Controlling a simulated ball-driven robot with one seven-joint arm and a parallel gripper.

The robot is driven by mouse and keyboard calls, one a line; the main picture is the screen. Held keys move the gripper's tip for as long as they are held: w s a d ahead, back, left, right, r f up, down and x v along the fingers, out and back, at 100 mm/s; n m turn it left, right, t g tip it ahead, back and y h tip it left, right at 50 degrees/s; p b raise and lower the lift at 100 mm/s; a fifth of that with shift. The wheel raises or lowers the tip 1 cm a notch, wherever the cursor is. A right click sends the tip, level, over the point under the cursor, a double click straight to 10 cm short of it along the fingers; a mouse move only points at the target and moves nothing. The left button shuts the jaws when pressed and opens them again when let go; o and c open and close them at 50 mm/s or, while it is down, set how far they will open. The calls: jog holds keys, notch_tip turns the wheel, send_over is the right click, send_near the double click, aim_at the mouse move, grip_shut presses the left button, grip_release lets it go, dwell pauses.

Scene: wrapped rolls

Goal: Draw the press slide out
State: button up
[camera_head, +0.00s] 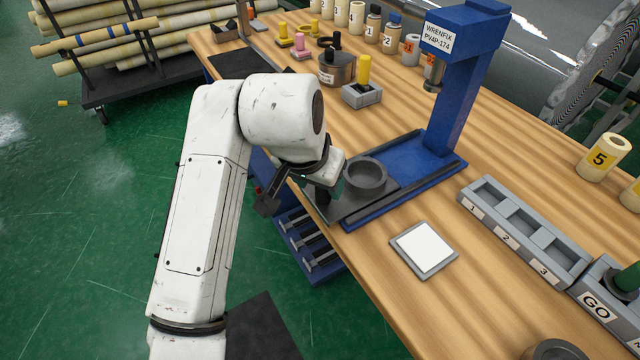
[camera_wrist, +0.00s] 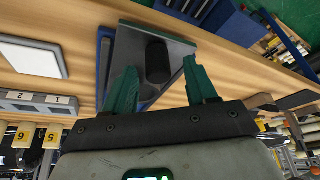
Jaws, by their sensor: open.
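The blue press (camera_head: 463,75) stands at the table's edge, with its low blue base running toward my arm. Its dark grey slide (camera_head: 385,190) lies on the near part of the base, carrying a round grey cup (camera_head: 366,178) that sits on the near side of the press head. In the head view my wrist hides the handle.
A white-topped square pad (camera_head: 424,248) and a grey numbered tray (camera_head: 520,230) lie right of the base. A yellow-handled block (camera_head: 362,85) and a metal pot (camera_head: 337,66) stand behind.

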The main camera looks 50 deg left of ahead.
jog(key=v, duration=0.8)
jog(key=shift+s, duration=0.15)
jog(key=shift+r, duration=0.1)
